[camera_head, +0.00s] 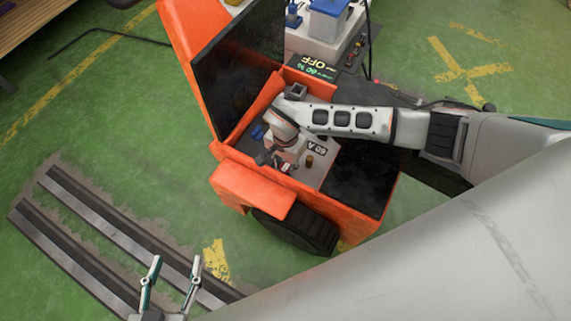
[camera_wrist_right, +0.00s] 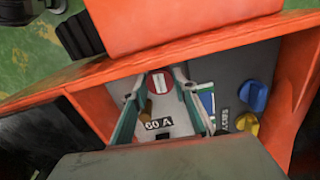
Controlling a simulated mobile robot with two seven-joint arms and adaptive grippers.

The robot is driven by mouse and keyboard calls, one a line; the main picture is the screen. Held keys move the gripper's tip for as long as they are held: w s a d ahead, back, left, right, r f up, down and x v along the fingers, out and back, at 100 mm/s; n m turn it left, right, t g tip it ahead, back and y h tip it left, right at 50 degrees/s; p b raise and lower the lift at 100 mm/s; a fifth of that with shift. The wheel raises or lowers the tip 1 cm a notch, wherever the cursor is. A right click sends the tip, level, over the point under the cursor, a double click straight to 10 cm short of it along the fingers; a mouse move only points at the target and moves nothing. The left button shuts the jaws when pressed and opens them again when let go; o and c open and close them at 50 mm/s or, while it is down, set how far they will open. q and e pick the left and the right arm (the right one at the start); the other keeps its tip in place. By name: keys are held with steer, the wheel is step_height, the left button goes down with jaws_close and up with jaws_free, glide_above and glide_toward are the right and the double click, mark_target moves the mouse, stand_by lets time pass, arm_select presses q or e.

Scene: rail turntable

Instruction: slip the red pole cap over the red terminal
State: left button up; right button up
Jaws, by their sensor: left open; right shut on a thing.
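My right gripper (camera_wrist_right: 158,88) is inside the open compartment of the orange vehicle; its wrist covers much of that spot in the head view. Between its fingertips in the wrist view is a round red piece with a white bar, which looks like the red pole cap (camera_wrist_right: 161,83). The gripper is shut on it, above or at the grey panel. I cannot make out the red terminal; it may be hidden by the cap or the gripper. A brown post (camera_wrist_right: 146,109) stands beside the "60 A" label. My left gripper (camera_head: 174,270) is open and empty, low above the floor rails.
A blue knob-like piece (camera_wrist_right: 253,95) and a yellow one (camera_wrist_right: 246,123) sit right of the gripper. Orange walls surround the compartment, and a raised dark lid (camera_head: 238,72) stands at its left. A display (camera_head: 316,68) is behind.

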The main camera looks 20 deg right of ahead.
steer(key=shift+f, duration=0.25)
steer(key=o, duration=1)
steer(key=shift+o, duration=0.2)
steer(key=shift+w+r, duration=0.15)
steer(key=shift+r, duration=0.35)
step_height(320, 180, up, 11)
steer(key=shift+s, duration=0.2)
